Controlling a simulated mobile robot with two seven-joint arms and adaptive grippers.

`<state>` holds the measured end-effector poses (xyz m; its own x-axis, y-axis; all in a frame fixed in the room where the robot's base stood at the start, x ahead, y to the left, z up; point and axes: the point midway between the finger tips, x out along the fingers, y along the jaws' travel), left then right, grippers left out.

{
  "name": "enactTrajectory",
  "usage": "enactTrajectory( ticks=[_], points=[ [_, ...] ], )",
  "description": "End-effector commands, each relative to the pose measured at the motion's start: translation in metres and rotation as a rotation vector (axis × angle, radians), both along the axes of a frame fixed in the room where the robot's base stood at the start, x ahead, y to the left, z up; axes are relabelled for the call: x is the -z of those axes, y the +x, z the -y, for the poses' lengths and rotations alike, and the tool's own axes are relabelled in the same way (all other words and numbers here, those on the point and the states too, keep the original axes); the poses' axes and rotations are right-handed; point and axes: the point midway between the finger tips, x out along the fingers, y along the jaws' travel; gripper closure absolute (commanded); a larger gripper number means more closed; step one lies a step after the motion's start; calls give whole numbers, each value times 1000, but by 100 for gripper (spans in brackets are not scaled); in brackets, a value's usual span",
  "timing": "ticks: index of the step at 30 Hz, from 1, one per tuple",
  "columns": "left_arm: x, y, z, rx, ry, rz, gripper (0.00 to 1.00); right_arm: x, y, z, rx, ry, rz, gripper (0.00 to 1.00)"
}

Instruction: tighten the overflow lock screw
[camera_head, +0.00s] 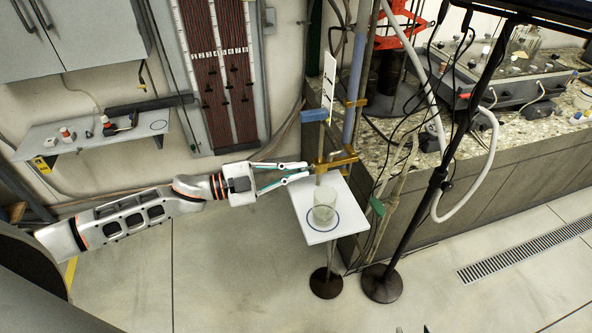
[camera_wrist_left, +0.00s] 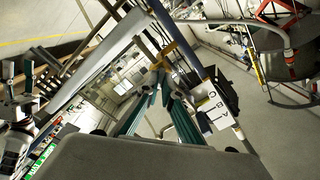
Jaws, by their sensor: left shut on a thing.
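A brass clamp (camera_head: 343,157) sits on the upright rods above a small white platform in the head view. The lock screw appears to be at the clamp's left end, by my fingertips, but it is too small to tell apart. My left gripper (camera_head: 306,170) reaches in from the left and is shut at that end, with its fingertips around the screw area. In the left wrist view, the gripper's green fingers (camera_wrist_left: 158,80) converge near the brass part (camera_wrist_left: 164,52); the gripped piece is mostly hidden.
A glass beaker (camera_head: 323,214) stands within a blue ring on the white platform (camera_head: 312,237), just below the clamp. An upright white card (camera_head: 328,85) and a blue block (camera_head: 314,115) are above. A dark pole stand (camera_head: 383,284) and hanging cables are to the right.

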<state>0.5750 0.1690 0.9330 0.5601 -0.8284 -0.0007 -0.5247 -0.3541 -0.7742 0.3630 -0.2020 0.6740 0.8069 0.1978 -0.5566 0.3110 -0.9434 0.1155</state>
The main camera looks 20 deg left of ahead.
Motion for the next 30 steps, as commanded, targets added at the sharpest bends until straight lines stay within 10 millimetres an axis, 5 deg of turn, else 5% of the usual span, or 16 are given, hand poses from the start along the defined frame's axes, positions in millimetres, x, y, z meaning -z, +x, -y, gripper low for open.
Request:
enactTrajectory(
  ticks=[30],
  points=[
    [5, -2, 1, 3, 429, 636, 100, 37, -6, 0, -1, 0, -17, 60]
  ],
)
